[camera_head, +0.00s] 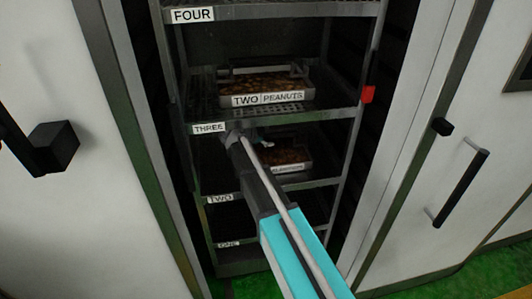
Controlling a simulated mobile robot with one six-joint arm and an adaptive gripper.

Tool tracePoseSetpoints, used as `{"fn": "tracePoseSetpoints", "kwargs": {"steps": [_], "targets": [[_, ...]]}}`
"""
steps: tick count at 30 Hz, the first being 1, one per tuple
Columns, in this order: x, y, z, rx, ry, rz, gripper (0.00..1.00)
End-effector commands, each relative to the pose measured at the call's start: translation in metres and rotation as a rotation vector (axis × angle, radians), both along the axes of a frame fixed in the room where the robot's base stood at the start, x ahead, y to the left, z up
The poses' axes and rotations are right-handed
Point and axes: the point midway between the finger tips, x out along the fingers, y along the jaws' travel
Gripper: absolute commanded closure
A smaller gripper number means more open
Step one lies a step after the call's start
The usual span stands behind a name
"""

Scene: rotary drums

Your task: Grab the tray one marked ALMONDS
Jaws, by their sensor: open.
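A metal tray (309,161) with brown contents stands on the shelf labelled TWO (325,183) in the rack. The small label on its front is too blurred to read for sure. My arm crosses in front of its left part and hides it. My gripper (264,144) is open at the end of the arm, just above the tray's left side and under the shelf labelled THREE. Its fingers are small and partly hidden, and I cannot tell whether they touch the tray.
A tray marked TWO PEANUTS (268,100) stands on the shelf labelled THREE (330,116), above my gripper. The shelf labelled ONE (228,245) is low down. Rack posts and white cabinet doors with dark handles (462,187) flank the opening. The floor is green.

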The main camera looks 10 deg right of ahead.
Motion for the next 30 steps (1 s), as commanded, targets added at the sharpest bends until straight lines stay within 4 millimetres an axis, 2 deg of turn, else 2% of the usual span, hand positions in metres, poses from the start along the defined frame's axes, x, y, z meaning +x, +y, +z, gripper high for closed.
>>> {"fn": "tracePoseSetpoints", "kwargs": {"steps": [1, 7, 8, 18, 20, 30], "targets": [[-0.0017, -0.0058, -0.0026, -0.013, 0.016, -0.007, 0.24], [-0.0017, -0.0065, -0.0029, -0.014, 0.016, -0.008, 0.24], [-0.0017, -0.0067, -0.0028, -0.014, 0.016, -0.008, 0.28], [-0.0018, -0.0060, -0.0032, -0.011, 0.015, -0.007, 0.91], [-0.0018, -0.0052, -0.0031, -0.010, 0.014, -0.006, 1.00], [-0.0010, -0.0033, -0.0007, -0.010, 0.010, -0.002, 1.00]]}}
